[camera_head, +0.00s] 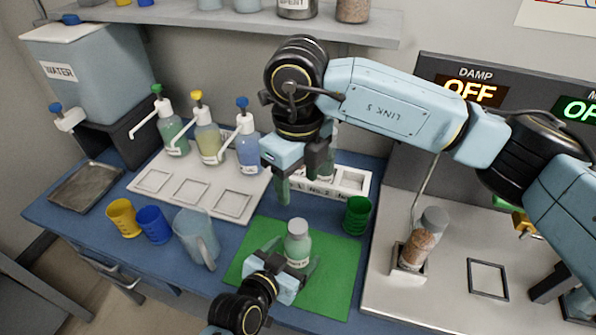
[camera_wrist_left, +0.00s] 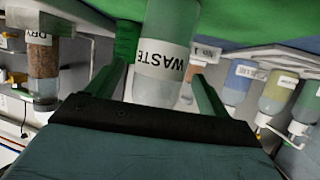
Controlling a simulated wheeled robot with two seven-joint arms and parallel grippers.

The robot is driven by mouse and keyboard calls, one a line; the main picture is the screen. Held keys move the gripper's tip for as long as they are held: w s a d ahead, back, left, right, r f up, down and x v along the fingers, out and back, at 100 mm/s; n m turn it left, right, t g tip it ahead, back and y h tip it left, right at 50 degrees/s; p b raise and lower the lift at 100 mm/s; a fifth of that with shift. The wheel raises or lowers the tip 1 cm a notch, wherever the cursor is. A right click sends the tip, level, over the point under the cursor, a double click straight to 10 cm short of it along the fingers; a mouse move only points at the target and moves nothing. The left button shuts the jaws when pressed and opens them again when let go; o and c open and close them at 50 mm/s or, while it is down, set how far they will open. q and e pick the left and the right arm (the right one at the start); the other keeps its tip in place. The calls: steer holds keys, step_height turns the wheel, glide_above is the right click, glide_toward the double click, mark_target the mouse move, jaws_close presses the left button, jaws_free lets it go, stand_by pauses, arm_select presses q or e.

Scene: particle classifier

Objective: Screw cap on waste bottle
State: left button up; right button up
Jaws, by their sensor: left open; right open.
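The waste bottle (camera_head: 298,246) stands upright on the green mat (camera_head: 335,250), pale green with a white label. Its label reads WASTE, upside down, in the left wrist view (camera_wrist_left: 165,52). A pale cap (camera_head: 298,227) appears to sit on its top; I cannot tell how tight it is. My left gripper (camera_head: 291,262) is open, with its green fingers on either side of the bottle; they also flank it in the left wrist view (camera_wrist_left: 160,88). My right gripper (camera_head: 303,185) is open and points down, above and behind the bottle, with nothing seen between its fingers.
A handled jug (camera_head: 196,238), a blue cup (camera_head: 154,225) and a yellow cup (camera_head: 124,218) stand left of the mat. A green cup (camera_head: 357,215) is at its back right. Pump bottles stand on a white rack (camera_head: 232,203) behind. A particle jar (camera_head: 422,245) stands at right.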

arm_select(q)
steer(key=p+v, duration=0.1)
steer(key=v, duration=0.9)
steer(key=shift+s+a, duration=0.25)
steer(key=shift+s, duration=0.05)
